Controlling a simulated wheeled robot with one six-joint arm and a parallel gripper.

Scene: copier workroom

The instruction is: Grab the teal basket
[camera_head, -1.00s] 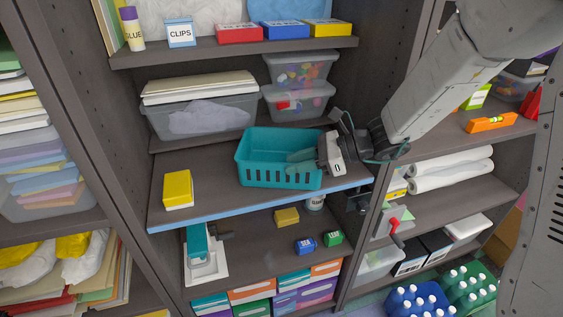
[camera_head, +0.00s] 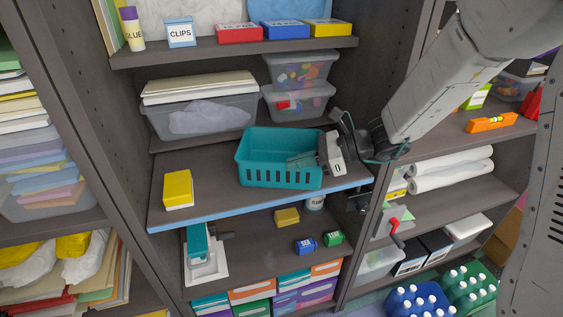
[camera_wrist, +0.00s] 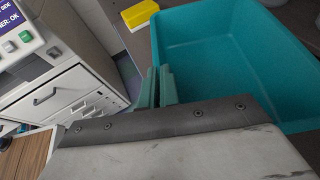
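The teal basket (camera_head: 258,172) stands upright on the middle shelf, with slots along its front wall. It looks empty in the wrist view (camera_wrist: 225,70). My gripper (camera_head: 303,160) is at the basket's right end, reaching in from the right. In the wrist view my gripper's fingers (camera_wrist: 159,86) are close together at the basket's wall, one on each side of it, with the rim pinched between them. The lower part of the wall near the fingers is hidden.
A yellow box (camera_head: 178,189) stands left of the basket on the same shelf (camera_head: 215,200), which has a blue front edge. Clear bins (camera_head: 205,118) sit behind. The upper shelf (camera_head: 200,52) holds small boxes. A right upright (camera_head: 372,120) stands close to my arm.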

